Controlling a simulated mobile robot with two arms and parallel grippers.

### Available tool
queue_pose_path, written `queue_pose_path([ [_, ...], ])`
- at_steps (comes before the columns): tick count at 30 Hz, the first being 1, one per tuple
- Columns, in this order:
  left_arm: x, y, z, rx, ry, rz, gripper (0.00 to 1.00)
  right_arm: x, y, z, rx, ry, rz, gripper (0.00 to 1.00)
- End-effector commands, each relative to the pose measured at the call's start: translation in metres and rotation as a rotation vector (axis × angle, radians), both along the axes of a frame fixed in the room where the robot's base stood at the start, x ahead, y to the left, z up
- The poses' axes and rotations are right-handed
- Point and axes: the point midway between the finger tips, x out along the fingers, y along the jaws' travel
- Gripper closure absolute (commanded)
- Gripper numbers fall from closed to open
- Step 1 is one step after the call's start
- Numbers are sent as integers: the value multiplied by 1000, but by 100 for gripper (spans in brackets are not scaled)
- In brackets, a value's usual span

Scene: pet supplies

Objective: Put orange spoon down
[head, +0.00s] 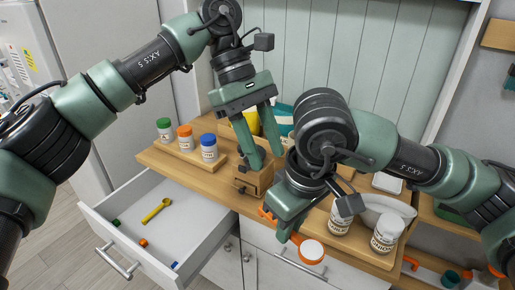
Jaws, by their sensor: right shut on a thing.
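My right gripper (284,222) is shut on the orange spoon (311,251), low over the front edge of the wooden counter. The spoon's bowl has an orange rim and a pale inside, and it hangs out in front of the counter edge, above the drawer fronts. A bit of its orange handle shows left of the gripper; the rest is hidden by the jaws. My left gripper (266,160) is higher, with its fingers apart, just over a small wooden holder (252,181) on the counter. I see nothing between its fingers.
An open white drawer (196,238) holds a yellow spoon (156,210) and small coloured pieces, with bare floor around them. Jars with green, orange and blue lids (208,147) stand on a wooden board at left. White jars (387,233) stand at right.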

Motion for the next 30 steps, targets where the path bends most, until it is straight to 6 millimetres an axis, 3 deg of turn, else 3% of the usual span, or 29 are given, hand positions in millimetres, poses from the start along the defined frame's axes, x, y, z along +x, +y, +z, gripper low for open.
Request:
queue_pose_path([
  [6, -6, 11, -10, 92, -60, -108, 60, 0, 0, 0, 0, 0, 0, 100],
  [21, -33, -9, -89, 87, -55, -105, 60, 0, 0, 0, 0, 0, 0, 100],
  [30, -40, -15, -112, 87, -57, -103, 60, 0, 0, 0, 0, 0, 0, 100],
])
